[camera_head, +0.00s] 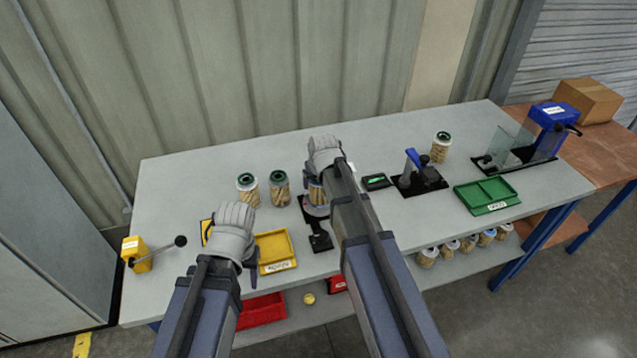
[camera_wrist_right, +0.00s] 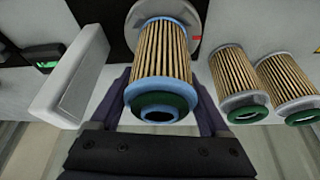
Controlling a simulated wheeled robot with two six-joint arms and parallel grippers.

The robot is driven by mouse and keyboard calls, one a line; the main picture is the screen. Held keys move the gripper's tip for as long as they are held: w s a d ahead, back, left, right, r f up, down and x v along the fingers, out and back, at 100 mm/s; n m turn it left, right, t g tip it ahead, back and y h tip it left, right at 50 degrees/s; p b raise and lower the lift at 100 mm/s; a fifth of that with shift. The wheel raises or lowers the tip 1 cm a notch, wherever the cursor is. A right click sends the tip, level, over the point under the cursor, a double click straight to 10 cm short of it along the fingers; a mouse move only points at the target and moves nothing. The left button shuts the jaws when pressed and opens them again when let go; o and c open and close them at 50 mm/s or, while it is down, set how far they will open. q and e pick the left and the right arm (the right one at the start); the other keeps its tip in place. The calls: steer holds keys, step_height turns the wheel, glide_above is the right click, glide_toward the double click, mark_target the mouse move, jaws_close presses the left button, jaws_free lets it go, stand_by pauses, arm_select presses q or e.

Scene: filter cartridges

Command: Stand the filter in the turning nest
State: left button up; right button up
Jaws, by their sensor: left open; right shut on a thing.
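My right gripper (camera_wrist_right: 160,98) is shut on a pleated filter (camera_wrist_right: 163,58) with blue rims and a green end cap. The filter is upright over the turning nest's grey round plate (camera_wrist_right: 196,22); I cannot tell whether its lower end touches the plate. In the head view my right arm hides much of this filter (camera_head: 316,192) and the nest, whose black base (camera_head: 320,239) shows in front. My left gripper (camera_head: 232,236) is open and empty above the table's front left part, beside a yellow tray (camera_head: 275,247).
Two more filters (camera_head: 248,189) (camera_head: 279,188) stand left of the nest. Right of it are a small black display (camera_head: 376,181), a blue-handled device (camera_head: 417,172), a green tray (camera_head: 487,196) and another filter (camera_head: 440,148). A yellow lever box (camera_head: 137,254) stands at the left edge.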

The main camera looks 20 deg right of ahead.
steer(key=o, duration=1.3)
steer(key=shift+r, duration=0.2)
steer(key=shift+r+p, duration=0.85)
steer(key=shift+p, duration=0.2)
steer(key=shift+r, duration=0.1)
step_height(320, 180, up, 6)
steer(key=p, duration=0.6)
steer(key=shift+r, duration=0.2)
